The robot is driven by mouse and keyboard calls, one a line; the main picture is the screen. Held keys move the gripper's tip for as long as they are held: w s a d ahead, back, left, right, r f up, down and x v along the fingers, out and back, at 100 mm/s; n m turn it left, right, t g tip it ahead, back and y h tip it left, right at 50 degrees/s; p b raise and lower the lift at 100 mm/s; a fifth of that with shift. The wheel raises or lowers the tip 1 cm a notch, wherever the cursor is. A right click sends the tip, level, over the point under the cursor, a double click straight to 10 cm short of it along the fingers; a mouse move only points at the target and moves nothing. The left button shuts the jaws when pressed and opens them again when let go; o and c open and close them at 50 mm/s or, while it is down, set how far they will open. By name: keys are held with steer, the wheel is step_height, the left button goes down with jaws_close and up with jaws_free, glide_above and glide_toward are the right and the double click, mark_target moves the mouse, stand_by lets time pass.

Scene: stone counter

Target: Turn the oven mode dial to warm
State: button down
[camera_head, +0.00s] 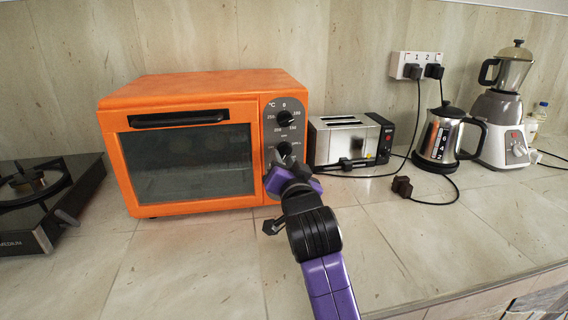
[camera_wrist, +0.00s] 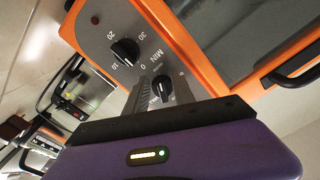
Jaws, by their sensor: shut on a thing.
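The orange oven (camera_head: 185,85) stands on the counter with its control panel on the right. The black mode dial (camera_head: 284,149) is the middle dial, below the temperature dial (camera_head: 285,118). In the wrist view the mode dial (camera_wrist: 162,88) sits between the fingers of my gripper (camera_wrist: 161,92), which is shut on it. The fingers hide part of the dial and its labels, so its setting cannot be read. In the head view my gripper (camera_head: 279,160) covers the lower panel. The timer dial (camera_wrist: 125,50) shows beside the fingers in the wrist view.
A toaster (camera_head: 345,140) stands close to the oven's right side. A kettle (camera_head: 438,137) and a blender (camera_head: 500,115) are further right. A gas hob (camera_head: 75,180) is at the left. The oven door handle (camera_head: 178,118) sticks out left of the panel. The front counter is clear.

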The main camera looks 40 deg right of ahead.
steer(key=c, duration=1.1)
jaws_free()
steer(key=shift+s, duration=0.1)
steer(key=shift+v, duration=3.8)
